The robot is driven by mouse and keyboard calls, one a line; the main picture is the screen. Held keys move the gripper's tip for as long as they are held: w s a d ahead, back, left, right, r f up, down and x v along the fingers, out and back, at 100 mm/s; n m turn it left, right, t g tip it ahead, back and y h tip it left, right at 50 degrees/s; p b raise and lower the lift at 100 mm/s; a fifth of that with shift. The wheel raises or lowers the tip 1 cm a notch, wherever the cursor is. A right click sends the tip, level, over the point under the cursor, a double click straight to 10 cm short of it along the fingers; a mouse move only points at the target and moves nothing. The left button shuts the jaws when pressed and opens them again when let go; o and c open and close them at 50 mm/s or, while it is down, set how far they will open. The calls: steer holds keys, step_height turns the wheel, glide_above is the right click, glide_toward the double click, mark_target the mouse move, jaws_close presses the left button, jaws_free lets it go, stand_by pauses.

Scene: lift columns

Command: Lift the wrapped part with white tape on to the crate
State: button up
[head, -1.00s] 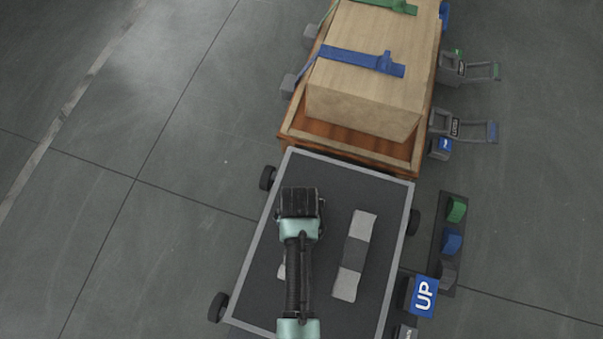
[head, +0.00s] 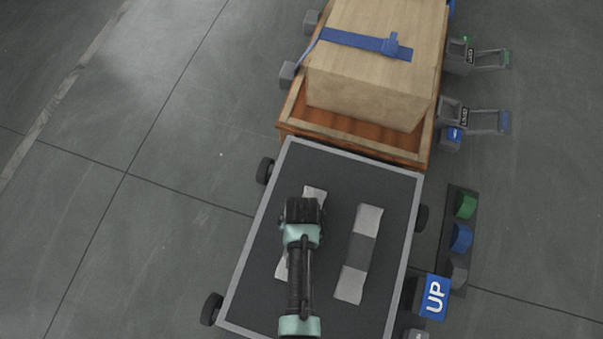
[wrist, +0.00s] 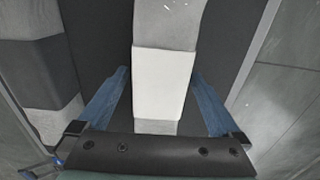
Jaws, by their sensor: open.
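A grey wrapped part with a white tape band (wrist: 163,82) lies between my gripper's fingers (wrist: 160,73) in the wrist view. In the head view my gripper (head: 302,212) covers its middle, and only its grey ends (head: 314,193) show on the dark cart top. My gripper is open, with a blue finger on each side of the white band. I cannot tell whether the fingers reach down beside it. A light wooden crate (head: 368,95) with a blue strap stands beyond the cart, inside a reddish-brown wooden tray (head: 360,130).
A similar grey part with a dark band (head: 362,237) lies to the right on the cart (head: 262,260); it also shows in the wrist view (wrist: 45,75). A blue UP button (head: 435,297) and a panel of coloured buttons (head: 462,237) stand right of the cart. Floor is clear at left.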

steer(key=shift+f, duration=0.1)
jaws_close()
stand_by(0.4)
